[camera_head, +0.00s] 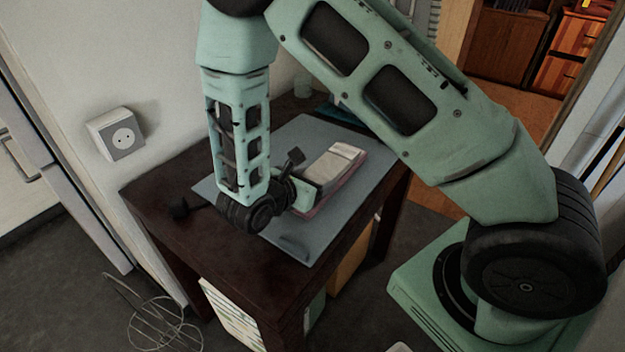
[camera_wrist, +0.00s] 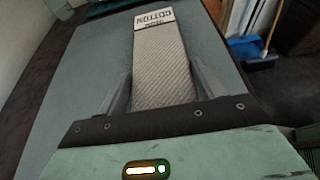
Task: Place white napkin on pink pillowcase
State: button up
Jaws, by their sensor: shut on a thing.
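The white napkin (camera_head: 338,162) is a folded, long block over the mat-covered table in the head view. In the wrist view the napkin (camera_wrist: 160,62) shows a woven grey-white top and a "COTTON" label at its far end. My gripper (camera_wrist: 162,88) is shut on its near part, one finger along each side. In the head view my gripper (camera_head: 308,188) reaches it from the left. A pink edge of the pillowcase (camera_head: 328,201) shows under and along the napkin's right side. I cannot tell whether the two touch. The wrist view hides the pillowcase.
A blue-grey mat (camera_head: 300,140) covers much of the dark wooden table (camera_head: 160,195), with bare mat around the stack. A wall socket (camera_head: 118,135) is at left. A wire whisk-like object (camera_head: 155,325) lies on the floor. A blue dustpan (camera_wrist: 245,47) is at upper right.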

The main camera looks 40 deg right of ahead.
jog(key=shift+f, duration=0.15)
jog(key=o, duration=1)
jog(key=shift+c, duration=0.2)
